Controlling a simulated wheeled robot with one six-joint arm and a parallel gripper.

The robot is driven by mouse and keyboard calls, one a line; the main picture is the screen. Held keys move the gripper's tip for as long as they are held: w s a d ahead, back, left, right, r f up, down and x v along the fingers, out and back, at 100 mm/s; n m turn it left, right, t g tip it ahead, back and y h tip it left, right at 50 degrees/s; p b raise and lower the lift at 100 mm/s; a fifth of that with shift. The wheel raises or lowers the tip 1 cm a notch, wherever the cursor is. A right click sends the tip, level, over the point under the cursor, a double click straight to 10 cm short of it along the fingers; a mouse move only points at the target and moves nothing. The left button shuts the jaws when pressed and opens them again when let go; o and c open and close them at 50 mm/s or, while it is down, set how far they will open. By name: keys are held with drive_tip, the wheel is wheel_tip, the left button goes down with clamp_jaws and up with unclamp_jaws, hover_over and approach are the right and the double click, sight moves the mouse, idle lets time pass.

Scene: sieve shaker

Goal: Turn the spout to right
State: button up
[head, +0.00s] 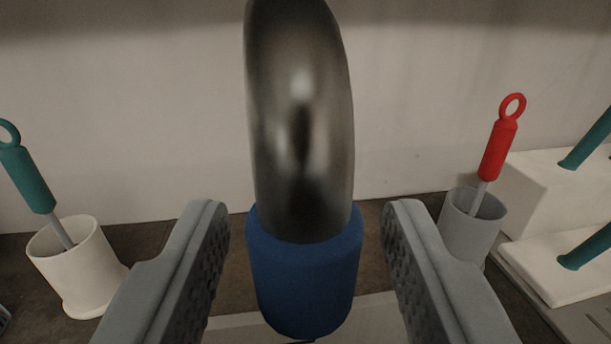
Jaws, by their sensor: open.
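The spout (300,120) is a thick, shiny metal curved tube in the middle of the head view. It comes down from the top edge and ends in a dark blue sleeve (304,275). My gripper (307,235) is open, with one grey finger on each side of the blue sleeve. There is a visible gap between each finger and the sleeve, so neither seems to touch it. The spout's upper part is cut off by the top of the picture, and its base is not in view.
A white cup (80,275) with a teal-handled tool (28,180) stands at left. A grey cup (471,222) with a red-handled tool (498,148) stands at right. White blocks (560,195) with teal rods are at far right. A pale wall (140,130) is behind.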

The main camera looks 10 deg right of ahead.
drive_tip(key=shift+w, duration=0.45)
clamp_jaws()
drive_tip(key=shift+d, duration=0.15)
